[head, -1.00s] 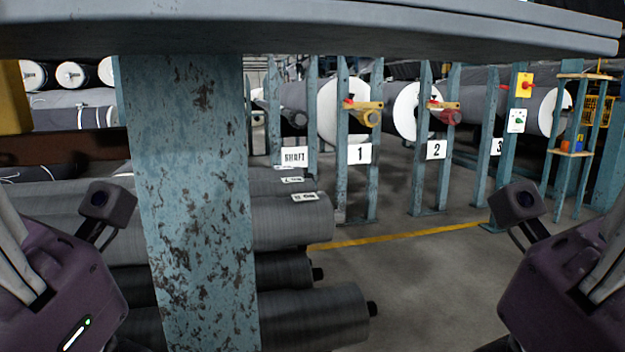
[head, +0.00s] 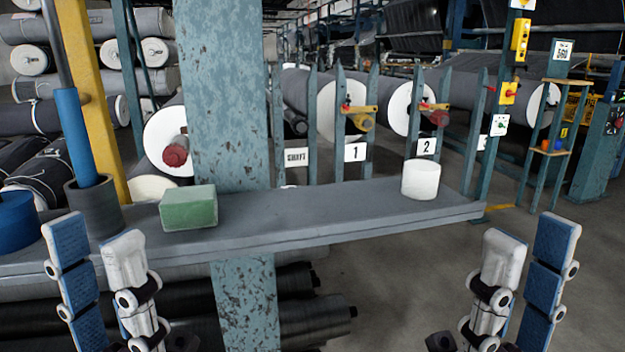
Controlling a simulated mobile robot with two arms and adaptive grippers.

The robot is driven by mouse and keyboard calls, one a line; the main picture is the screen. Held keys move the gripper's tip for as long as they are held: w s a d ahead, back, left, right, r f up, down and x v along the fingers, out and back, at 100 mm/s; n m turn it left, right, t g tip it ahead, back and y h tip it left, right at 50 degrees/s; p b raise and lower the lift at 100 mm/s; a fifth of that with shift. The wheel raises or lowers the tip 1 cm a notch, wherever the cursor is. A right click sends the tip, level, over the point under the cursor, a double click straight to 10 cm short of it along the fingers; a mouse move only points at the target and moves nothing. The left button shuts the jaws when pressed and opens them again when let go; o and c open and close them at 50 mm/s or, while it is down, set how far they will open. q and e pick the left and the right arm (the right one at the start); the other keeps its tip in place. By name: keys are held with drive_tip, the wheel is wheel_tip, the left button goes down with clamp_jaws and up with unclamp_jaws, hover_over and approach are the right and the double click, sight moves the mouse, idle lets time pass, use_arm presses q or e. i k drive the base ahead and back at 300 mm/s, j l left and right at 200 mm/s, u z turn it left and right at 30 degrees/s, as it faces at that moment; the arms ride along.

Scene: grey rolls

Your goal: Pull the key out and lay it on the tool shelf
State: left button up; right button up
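I cannot make out a key for certain. A yellow switch box (head: 508,93) with a red part and a white box (head: 499,125) with a green part sit on a blue post at the right; both are too small to read. A grey shelf board (head: 310,213) crosses in front of me, and a small stand with wooden shelves (head: 550,150) is further back right; I cannot tell which is the tool shelf. My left gripper (head: 93,240) is open and empty, fingers up, before the board's left part. My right gripper (head: 530,240) is open and empty, right of the board's end.
A green block (head: 188,208), a white cylinder (head: 420,180) and a dark cup (head: 95,205) with a blue rod stand on the board. The floor (head: 400,290) at right is clear.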

sight(362, 198)
drive_tip(key=l+u, duration=0.5)
drive_tip(key=l, duration=1.2)
drive_tip(key=i+l+u, duration=0.25)
drive_tip(key=l+u, duration=0.15)
drive_tip(key=l, duration=0.15)
drive_tip(key=i+l+u, duration=0.15)
drive_tip(key=l+u, duration=0.25)
drive_tip(key=l, duration=0.15)
drive_tip(key=l+u, duration=0.35)
drive_tip(key=l, duration=0.3)
drive_tip(key=l+u, duration=0.4)
drive_tip(key=l, duration=0.25)
drive_tip(key=i+l+u, duration=0.1)
drive_tip(key=l, duration=0.3)
drive_tip(key=i+l+u, duration=0.1)
drive_tip(key=l, duration=0.35)
drive_tip(key=i, duration=0.1)
